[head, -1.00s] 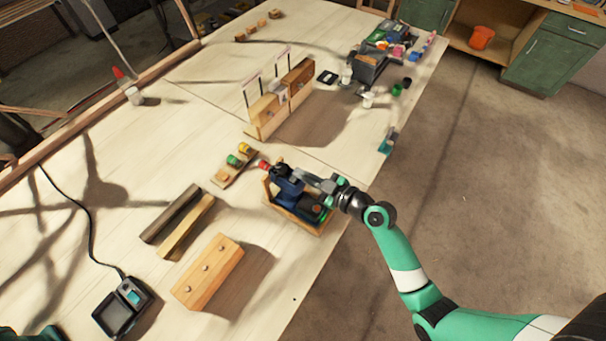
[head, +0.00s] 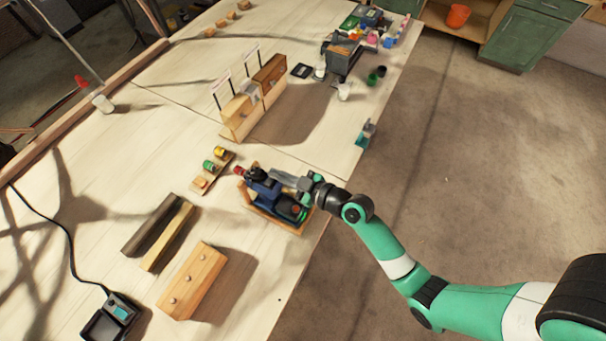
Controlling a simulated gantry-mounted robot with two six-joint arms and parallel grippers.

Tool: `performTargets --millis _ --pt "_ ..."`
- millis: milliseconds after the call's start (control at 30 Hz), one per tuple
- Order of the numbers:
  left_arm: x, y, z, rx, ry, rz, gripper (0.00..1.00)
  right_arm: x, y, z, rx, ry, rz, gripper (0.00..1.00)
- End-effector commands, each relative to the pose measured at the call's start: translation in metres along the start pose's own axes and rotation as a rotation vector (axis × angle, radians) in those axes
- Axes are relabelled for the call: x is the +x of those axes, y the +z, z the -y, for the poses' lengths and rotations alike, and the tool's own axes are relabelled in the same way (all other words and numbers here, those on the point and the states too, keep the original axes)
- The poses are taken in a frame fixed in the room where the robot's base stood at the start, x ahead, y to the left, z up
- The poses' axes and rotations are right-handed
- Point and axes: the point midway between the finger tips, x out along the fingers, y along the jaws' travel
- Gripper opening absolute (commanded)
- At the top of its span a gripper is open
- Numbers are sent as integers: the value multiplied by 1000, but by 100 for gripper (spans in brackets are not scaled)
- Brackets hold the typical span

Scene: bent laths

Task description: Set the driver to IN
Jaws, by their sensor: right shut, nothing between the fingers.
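The driver (head: 264,188) is dark blue and black with a red tip at its left end. It lies in a wooden cradle (head: 285,226) near the right edge of the table. My right gripper (head: 284,181) is shut with nothing in it, at the upper right side of the driver's body. Whether it touches the driver cannot be told. The driver's direction switch and any IN marking are too small to make out, and the gripper partly covers that side. My left gripper is not in view.
A small rack with green and yellow pieces (head: 211,170) stands left of the driver. Two wood strips (head: 160,232) and a block with knobs (head: 192,281) lie nearer. Upright wooden blocks (head: 252,98) stand beyond.

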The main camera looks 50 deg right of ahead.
Motion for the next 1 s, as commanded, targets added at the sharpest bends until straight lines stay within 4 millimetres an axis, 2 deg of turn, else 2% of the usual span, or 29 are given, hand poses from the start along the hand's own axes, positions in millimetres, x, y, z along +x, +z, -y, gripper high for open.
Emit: performTargets --millis 33,67,133,300,500,667,1000 --pt "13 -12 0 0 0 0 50 -4 -20 -5 -1 -1 -3 0" --pt "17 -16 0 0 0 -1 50 -5 -28 -6 -2 -1 -4 0" --pt "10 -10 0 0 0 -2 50 -20 -17 -6 1 1 0 0" --pt "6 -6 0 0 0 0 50 -62 -16 -9 0 3 0 0" --pt "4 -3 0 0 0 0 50 -94 -16 -11 0 2 0 0" --pt "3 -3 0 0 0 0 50 -103 -17 -11 -2 -1 -2 0" --pt "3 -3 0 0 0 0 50 -103 -18 -11 -2 -1 -2 0"
